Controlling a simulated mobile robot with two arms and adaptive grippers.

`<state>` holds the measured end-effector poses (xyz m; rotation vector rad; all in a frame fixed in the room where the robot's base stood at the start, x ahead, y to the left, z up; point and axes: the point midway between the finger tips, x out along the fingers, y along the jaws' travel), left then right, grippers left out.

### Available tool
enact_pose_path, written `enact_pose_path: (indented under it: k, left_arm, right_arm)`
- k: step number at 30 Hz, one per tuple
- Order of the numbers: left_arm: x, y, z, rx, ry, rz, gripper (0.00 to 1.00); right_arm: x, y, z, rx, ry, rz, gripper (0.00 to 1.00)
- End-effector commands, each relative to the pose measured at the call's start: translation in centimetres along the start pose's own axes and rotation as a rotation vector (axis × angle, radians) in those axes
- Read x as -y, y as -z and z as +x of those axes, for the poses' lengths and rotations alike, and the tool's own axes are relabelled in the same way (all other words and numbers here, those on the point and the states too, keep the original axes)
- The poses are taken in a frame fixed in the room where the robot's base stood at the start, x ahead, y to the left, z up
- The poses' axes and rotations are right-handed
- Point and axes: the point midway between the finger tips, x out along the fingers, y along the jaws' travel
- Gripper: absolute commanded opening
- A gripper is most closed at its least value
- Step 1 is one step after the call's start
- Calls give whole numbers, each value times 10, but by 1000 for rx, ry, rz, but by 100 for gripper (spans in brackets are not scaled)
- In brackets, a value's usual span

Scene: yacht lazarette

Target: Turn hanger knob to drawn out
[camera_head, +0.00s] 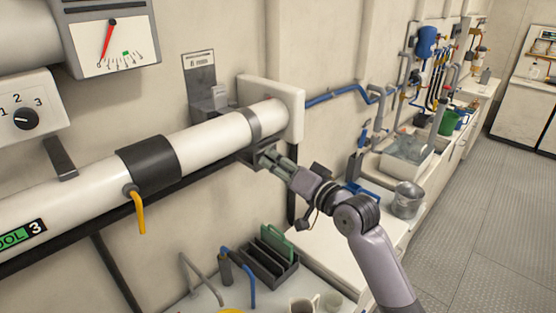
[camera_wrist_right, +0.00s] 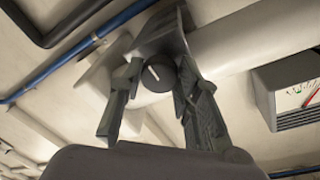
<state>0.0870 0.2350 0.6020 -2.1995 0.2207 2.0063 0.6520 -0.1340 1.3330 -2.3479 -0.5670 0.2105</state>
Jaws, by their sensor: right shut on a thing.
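The hanger knob (camera_wrist_right: 158,73) is a round dark knob with a white pointer line, in the middle of the right wrist view. It sits on the underside of a dark hanger bracket (camera_wrist_right: 166,32) that meets a white pipe (camera_wrist_right: 235,45). My right gripper (camera_wrist_right: 157,88) has one finger on each side of the knob and is shut on it. In the head view, my right gripper (camera_head: 268,157) is at the underside of the white pipe (camera_head: 210,140), near its wall end. The gripper hides the knob there. My left gripper is not in view.
A gauge with a red needle (camera_head: 107,42) and a numbered dial (camera_head: 25,118) are at the upper left. A yellow lever (camera_head: 138,210) hangs under the pipe. Below are a dark rack (camera_head: 268,265), a sink (camera_head: 405,150) and a metal bucket (camera_head: 408,200). The floor (camera_head: 465,210) at right is clear.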

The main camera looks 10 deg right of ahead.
Motion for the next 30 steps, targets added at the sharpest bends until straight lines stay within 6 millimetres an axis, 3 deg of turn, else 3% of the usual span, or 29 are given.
enact_pose_path:
  k: [18, 19, 27, 30]
  left_arm:
    - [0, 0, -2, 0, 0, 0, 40]
    - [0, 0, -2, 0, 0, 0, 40]
    - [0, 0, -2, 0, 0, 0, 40]
    - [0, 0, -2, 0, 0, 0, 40]
  right_arm:
    - [-2, -2, 0, 9, -7, 47, 3]
    - [-2, -2, 0, 9, -7, 47, 31]
    - [-1, -1, 0, 7, -6, 46, 49]
    - [-1, -1, 0, 6, -5, 45, 50]
